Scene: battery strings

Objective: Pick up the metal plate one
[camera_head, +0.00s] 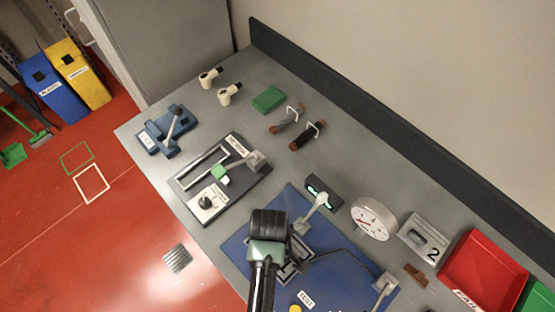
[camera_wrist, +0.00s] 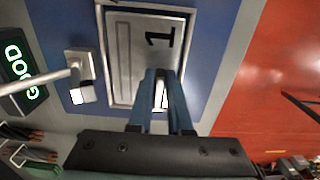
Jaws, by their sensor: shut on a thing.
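Metal plate one (camera_wrist: 143,50) is a grey plate marked "1". In the wrist view it lies within a light metal frame (camera_wrist: 191,50) on the blue test mat (camera_wrist: 215,60). My gripper (camera_wrist: 162,74) is over the near end of the plate, its two dark blue fingers shut on a pale part of it between them. I cannot tell whether the plate is lifted clear of the frame. In the head view my wrist hides most of the plate, and the blue mat (camera_head: 238,246) shows around it.
In the head view, a plate marked 2 (camera_head: 424,240), a round gauge (camera_head: 373,219) and a red tray (camera_head: 483,268) stand right. A dark fixture (camera_head: 240,190) stands left.

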